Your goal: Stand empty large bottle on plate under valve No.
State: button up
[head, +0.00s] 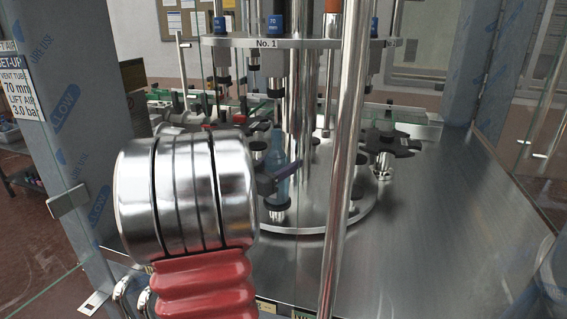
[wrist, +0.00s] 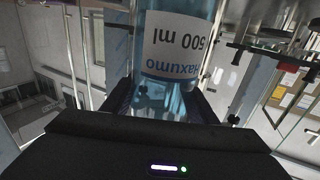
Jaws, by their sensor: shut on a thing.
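A blue see-through bottle (head: 277,158) stands upright among the filler's columns, below the valve (head: 275,64) under the "No. 1" mark on the upper ring (head: 232,42). A small dark-topped plate (head: 277,204) is just below the bottle. I cannot tell whether the bottle touches it.
The round base (head: 318,219) carries other small plates, and a shiny upright rod (head: 342,150) stands in front. A dark star-shaped guide (head: 390,143) is at the right. The steel deck (head: 430,225) is clear there. Film-wrapped posts (head: 65,120) and glass panels flank the machine.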

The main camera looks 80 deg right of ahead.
jog(key=shift+f, duration=0.3)
dwell(0.4)
jog(key=o, duration=1.1)
jog(key=shift+r, duration=0.1)
jog(key=v, duration=1.3)
jog(key=shift+w+a, duration=0.2)
jog(key=shift+a, duration=0.15)
